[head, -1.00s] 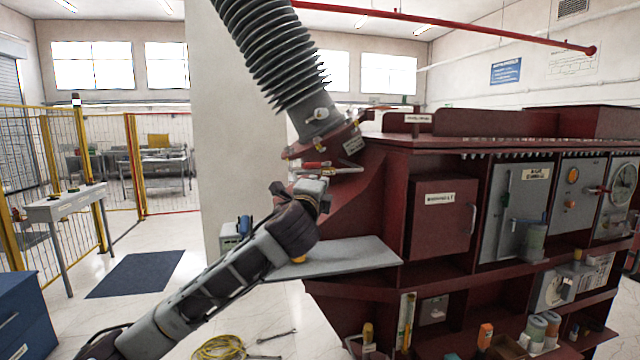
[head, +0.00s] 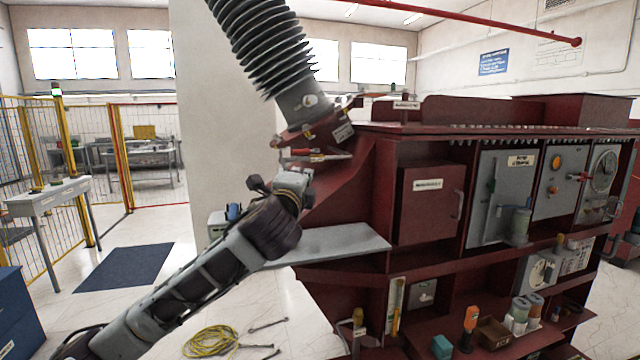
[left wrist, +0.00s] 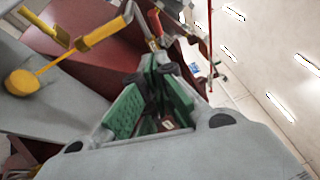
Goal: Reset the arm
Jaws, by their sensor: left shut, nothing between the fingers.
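My left arm reaches in from the lower left of the head view. Its gripper (head: 296,178) is raised above the grey side shelf (head: 335,243), in front of the dark red transformer cabinet (head: 428,205). In the left wrist view the green-padded fingers (left wrist: 157,72) are shut, with nothing held between them. In the head view the wrist partly hides the fingers. My right gripper is not in view.
The black ribbed bushing (head: 262,45) slants above the gripper. Red-handled tools (head: 312,155) lie at its base, close to my gripper. A coiled yellow cable (head: 211,341) lies on the floor. Yellow fencing (head: 72,170) stands left.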

